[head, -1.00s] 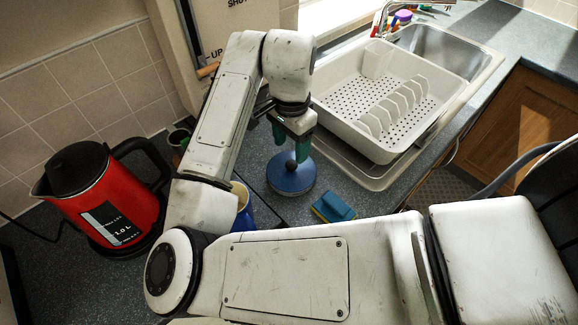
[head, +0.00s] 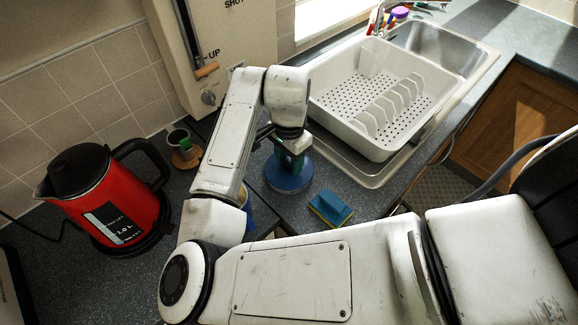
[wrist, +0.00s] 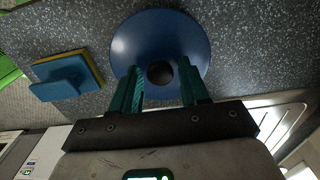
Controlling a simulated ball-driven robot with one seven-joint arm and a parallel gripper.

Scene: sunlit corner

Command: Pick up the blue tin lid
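The blue tin lid (head: 285,185) lies flat on the speckled counter, left of the sink. It is a round blue disc with a dark round knob, and it also shows in the wrist view (wrist: 135,38). My gripper (head: 290,158) is over the lid with its green fingers pointing down at it. In the wrist view my gripper (wrist: 161,82) is open, with a finger on each side of the dark knob (wrist: 160,73) and gaps showing. In the head view my gripper hides the knob. I cannot tell whether the fingers touch the lid.
A blue and yellow sponge (head: 331,208) lies right of the lid. A red kettle (head: 110,205) and a small dark cup (head: 178,138) are at left. A blue mug (head: 249,222) is mostly hidden by my arm.

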